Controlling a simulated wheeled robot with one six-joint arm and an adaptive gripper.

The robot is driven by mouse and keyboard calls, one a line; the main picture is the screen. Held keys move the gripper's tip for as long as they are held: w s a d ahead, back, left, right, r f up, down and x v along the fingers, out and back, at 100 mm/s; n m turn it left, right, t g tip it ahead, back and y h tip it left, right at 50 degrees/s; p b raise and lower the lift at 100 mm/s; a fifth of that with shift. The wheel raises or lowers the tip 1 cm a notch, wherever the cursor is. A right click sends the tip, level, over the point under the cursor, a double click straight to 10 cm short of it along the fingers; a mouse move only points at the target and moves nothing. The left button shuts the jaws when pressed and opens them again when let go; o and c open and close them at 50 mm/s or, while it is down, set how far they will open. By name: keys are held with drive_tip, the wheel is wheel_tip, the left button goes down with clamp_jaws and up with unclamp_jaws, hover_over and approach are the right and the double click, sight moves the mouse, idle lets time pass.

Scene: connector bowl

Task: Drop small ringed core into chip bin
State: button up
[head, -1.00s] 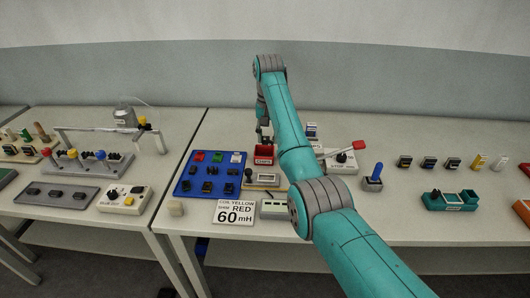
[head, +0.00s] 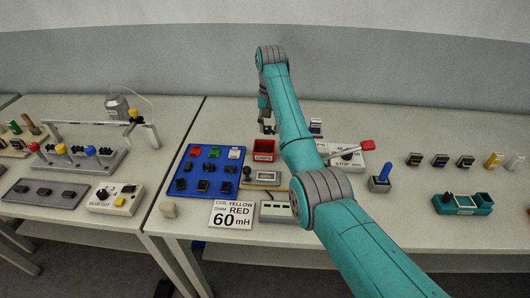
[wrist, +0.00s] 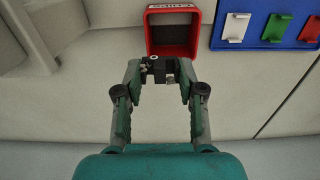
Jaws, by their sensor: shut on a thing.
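My gripper (wrist: 162,72) is shut on a small dark core (wrist: 160,67), held between the fingertips in the wrist view. A small pale bit shows on the core's left side; I cannot make out a ring clearly. The red chip bin (wrist: 199,38) is just beyond the fingertips, with its open top facing the camera and nothing seen inside. The core overlaps the bin's near edge in the picture. In the head view the bin (head: 263,157) stands on the table behind the small panels, and my gripper (head: 268,128) is behind it; the core is too small to tell there.
A blue tray (head: 193,194) with coloured and dark pieces stands left of the bin. A panel with a red-handled lever (head: 367,145) stands to the right. A sign (head: 232,215) reads coil yellow, shim red, 60 mH. Bare table lies behind the bin.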

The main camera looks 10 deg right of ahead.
drive_tip(key=shift+f, duration=0.15)
drive_tip(key=o, duration=1.2)
